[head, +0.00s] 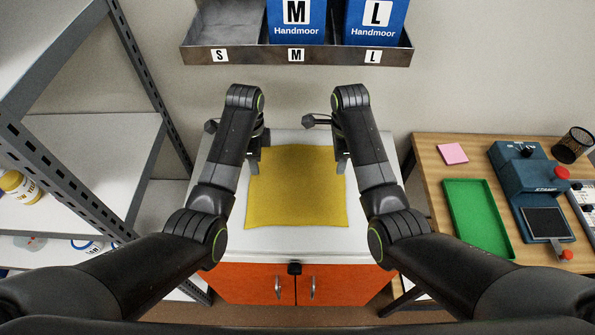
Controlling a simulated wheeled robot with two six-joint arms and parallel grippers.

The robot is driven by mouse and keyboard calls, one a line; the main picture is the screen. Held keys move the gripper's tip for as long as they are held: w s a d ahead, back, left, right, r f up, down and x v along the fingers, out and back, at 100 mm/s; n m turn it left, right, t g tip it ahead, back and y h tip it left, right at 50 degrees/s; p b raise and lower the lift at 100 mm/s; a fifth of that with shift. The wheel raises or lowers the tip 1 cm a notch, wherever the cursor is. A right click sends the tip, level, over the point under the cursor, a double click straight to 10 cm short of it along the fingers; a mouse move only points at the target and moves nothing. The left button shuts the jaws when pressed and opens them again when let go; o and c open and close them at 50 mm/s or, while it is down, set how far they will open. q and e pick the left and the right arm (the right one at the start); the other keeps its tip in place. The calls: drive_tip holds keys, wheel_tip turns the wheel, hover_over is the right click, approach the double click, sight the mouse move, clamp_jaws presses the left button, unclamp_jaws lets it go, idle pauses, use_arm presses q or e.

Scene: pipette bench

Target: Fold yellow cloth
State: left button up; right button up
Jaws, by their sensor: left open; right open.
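The yellow cloth (296,192) lies flat and spread out on the white top of a cabinet, roughly square with slightly wavy edges. My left gripper (254,164) is open over the cloth's upper left edge. My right gripper (340,162) is open over the cloth's upper right edge. Both grippers point down, and my arms hide parts of them. I cannot tell whether the fingertips touch the cloth.
The white cabinet top (300,246) has orange doors (262,284) below. A grey metal shelf (85,135) stands at left. At right a wooden table (437,178) holds a green tray (478,217) and a blue device (530,180). A glove-box rack (225,56) hangs above.

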sight(259, 184)
use_arm(q)
drive_tip(key=s+f, duration=0.1)
drive_tip(key=f, duration=0.2)
drive_tip(key=shift+s, duration=0.4)
use_arm(e)
drive_tip(key=s+f, duration=0.1)
drive_tip(key=f, duration=0.2)
drive_tip(key=shift+s, duration=0.4)
use_arm(q)
drive_tip(key=f, duration=0.1)
drive_tip(key=w+f, duration=0.1)
drive_tip(key=f, duration=0.1)
drive_tip(key=shift+f, duration=0.25)
use_arm(e)
drive_tip(key=f, duration=0.1)
drive_tip(key=w+f, duration=0.1)
drive_tip(key=f, duration=0.1)
drive_tip(key=shift+f, duration=0.2)
use_arm(q)
drive_tip(key=shift+f, duration=0.2)
use_arm(e)
drive_tip(key=shift+f, duration=0.2)
use_arm(q)
drive_tip(key=shift+s, duration=0.2)
use_arm(e)
drive_tip(key=shift+s, duration=0.2)
use_arm(q)
drive_tip(key=shift+f, duration=0.15)
use_arm(e)
drive_tip(key=shift+f, duration=0.15)
